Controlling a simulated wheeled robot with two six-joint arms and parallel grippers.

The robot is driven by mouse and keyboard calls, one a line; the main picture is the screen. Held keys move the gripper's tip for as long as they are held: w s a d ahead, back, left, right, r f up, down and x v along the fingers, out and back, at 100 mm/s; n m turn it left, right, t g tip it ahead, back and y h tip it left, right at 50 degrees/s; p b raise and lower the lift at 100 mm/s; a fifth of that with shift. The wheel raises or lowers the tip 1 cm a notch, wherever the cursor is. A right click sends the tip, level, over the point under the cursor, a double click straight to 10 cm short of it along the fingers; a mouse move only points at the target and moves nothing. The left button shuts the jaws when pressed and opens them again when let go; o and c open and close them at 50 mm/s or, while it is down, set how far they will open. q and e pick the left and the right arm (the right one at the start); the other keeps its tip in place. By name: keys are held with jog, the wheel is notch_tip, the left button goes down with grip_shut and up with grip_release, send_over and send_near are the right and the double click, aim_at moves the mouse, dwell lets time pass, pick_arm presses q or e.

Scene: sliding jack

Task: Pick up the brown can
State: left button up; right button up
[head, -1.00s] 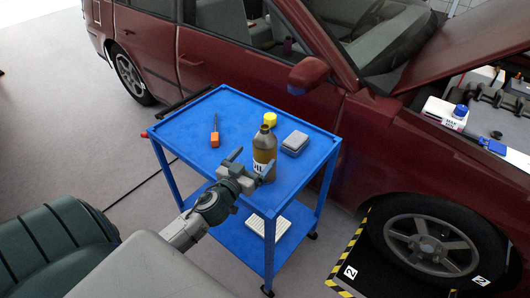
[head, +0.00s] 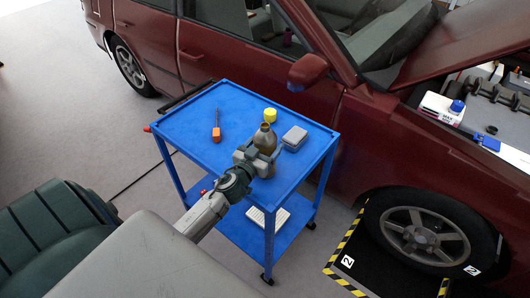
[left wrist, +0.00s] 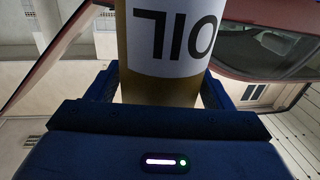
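The brown can (head: 265,139) is an upright brown bottle on the blue trolley top (head: 185,130). In the left wrist view it (left wrist: 163,92) fills the upper middle and shows a white label with OIL upside down. My left gripper (head: 260,155) is at the can, with one finger on each side of it. In the left wrist view the fingers (left wrist: 162,88) lie very close to its sides; I cannot tell whether they press on it. In the head view the gripper hides the can's lower part. My right gripper is not in view.
A white item (head: 268,218) lies on the lower shelf. A red car (head: 240,60) with its bonnet raised stands behind.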

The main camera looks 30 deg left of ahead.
pick_arm(q)
jog(key=c, duration=1)
jog(key=shift+r, duration=0.1)
